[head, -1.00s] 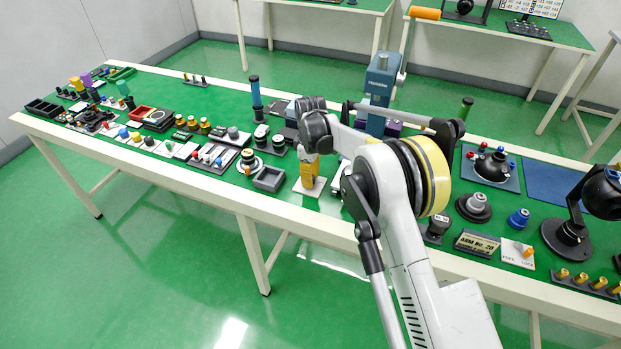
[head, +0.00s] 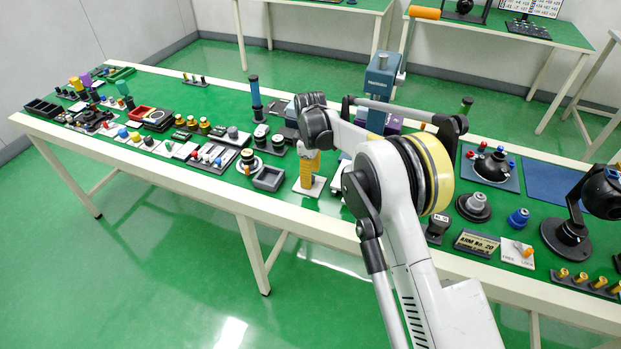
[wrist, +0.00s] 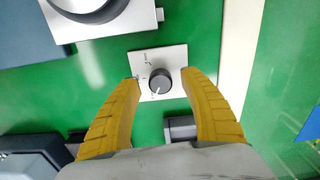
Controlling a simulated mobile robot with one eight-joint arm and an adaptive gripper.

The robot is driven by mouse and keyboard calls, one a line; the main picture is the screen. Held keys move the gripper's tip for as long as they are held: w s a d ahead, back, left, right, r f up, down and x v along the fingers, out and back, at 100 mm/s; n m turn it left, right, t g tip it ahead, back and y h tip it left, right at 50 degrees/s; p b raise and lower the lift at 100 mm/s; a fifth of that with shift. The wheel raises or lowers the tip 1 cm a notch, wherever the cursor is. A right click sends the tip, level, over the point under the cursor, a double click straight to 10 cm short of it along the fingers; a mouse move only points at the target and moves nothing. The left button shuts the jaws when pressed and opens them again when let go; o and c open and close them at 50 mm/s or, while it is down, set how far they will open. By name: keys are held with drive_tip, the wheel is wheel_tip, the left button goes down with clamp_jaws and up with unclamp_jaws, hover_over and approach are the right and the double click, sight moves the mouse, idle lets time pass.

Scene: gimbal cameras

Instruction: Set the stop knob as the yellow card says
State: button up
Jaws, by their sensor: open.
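The stop knob (wrist: 161,81) appears to be the dark round knob on a square white plate (wrist: 172,57) in the wrist view. It has a pale pointer line toward the lower left, and the small marks around it are too small to read. My gripper (wrist: 160,83) is open, with its yellow fingers on either side of the knob and a gap to each side. In the head view my gripper (head: 308,172) points down over the white plate (head: 312,190), hiding the knob.
A grey tray (head: 268,180) lies left of the plate. A blue press-like device (head: 379,85) stands behind my arm. In the wrist view a white-based round device (wrist: 100,15) is close at the upper left, and a dark block (wrist: 180,127) sits between my fingers.

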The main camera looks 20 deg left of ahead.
wheel_tip(320, 180, up, 11)
drive_tip(key=shift+d, duration=0.1)
idle(0.5)
drive_tip(key=s+d+r+m+t, duration=0.1)
drive_tip(key=s+d+r+m, duration=0.2)
drive_tip(key=d+r, duration=0.4)
drive_tip(key=s+d+r+m+t+y, duration=0.1)
drive_tip(key=s+d+r+m, duration=0.1)
drive_tip(key=d+r, duration=0.45)
drive_tip(key=s+d+r+m+t, duration=0.1)
drive_tip(key=s+d+r+m, duration=0.25)
drive_tip(key=d, duration=0.65)
drive_tip(key=s+d+f+m+t, duration=0.2)
drive_tip(key=s+d+m, duration=0.2)
drive_tip(key=s+d, duration=0.4)
drive_tip(key=s+d+f+m+t+h, duration=0.1)
drive_tip(key=s+d+f+m+t, duration=0.1)
drive_tip(key=s+d+m, duration=0.3)
drive_tip(key=s+d, duration=0.4)
drive_tip(key=s, duration=0.5)
